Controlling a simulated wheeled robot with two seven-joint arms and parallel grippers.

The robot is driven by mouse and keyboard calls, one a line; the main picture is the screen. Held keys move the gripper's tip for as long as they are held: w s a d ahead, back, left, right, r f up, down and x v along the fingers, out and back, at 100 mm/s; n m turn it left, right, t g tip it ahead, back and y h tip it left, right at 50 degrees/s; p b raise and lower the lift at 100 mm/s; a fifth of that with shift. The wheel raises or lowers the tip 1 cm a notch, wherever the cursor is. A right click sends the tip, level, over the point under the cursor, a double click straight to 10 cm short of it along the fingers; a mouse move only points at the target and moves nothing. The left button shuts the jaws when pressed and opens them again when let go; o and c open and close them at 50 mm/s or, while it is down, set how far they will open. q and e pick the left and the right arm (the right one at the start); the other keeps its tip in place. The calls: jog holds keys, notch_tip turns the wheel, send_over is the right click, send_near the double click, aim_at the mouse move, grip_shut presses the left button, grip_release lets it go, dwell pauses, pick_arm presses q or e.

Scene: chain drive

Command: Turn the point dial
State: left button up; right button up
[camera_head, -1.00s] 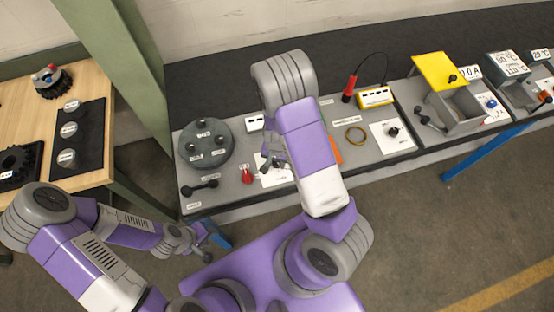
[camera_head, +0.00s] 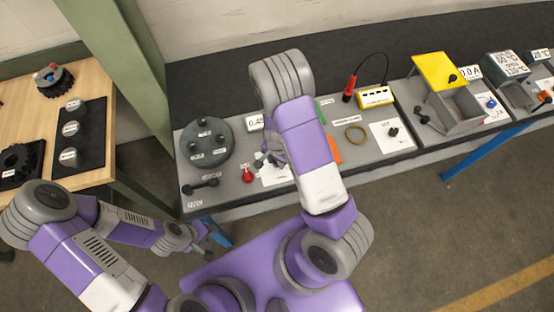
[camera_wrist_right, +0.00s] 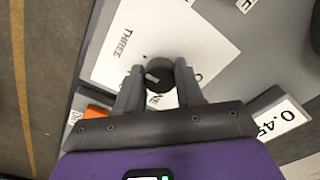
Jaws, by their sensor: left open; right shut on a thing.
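The point dial (camera_wrist_right: 157,85) is a round dark knob with a pale pointer mark, on a white card (camera_wrist_right: 125,40) marked "THREE" and other partly hidden labels. My right gripper (camera_wrist_right: 159,82) is shut on the dial, one finger on each side, in the right wrist view. In the head view, my right gripper (camera_head: 267,160) is over the white card (camera_head: 277,177) on the grey bench panel, and the dial is hard to make out. My left gripper (camera_head: 203,245) is open and empty, low in front of the bench, apart from it.
A display box (camera_head: 254,123) reading about 0.45 stands behind my right gripper. A red knob (camera_head: 247,175), a grey round plate (camera_head: 206,142) and a black handle (camera_head: 200,187) are to the left. An orange piece (camera_head: 335,150) is close to the right of my arm.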

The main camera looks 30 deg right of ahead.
jog(key=o, duration=1)
jog(key=shift+o, duration=0.2)
jog(key=shift+r, duration=0.15)
notch_tip(320, 180, up, 7)
jog(key=shift+r+p, duration=0.2)
jog(key=shift+p, duration=0.65)
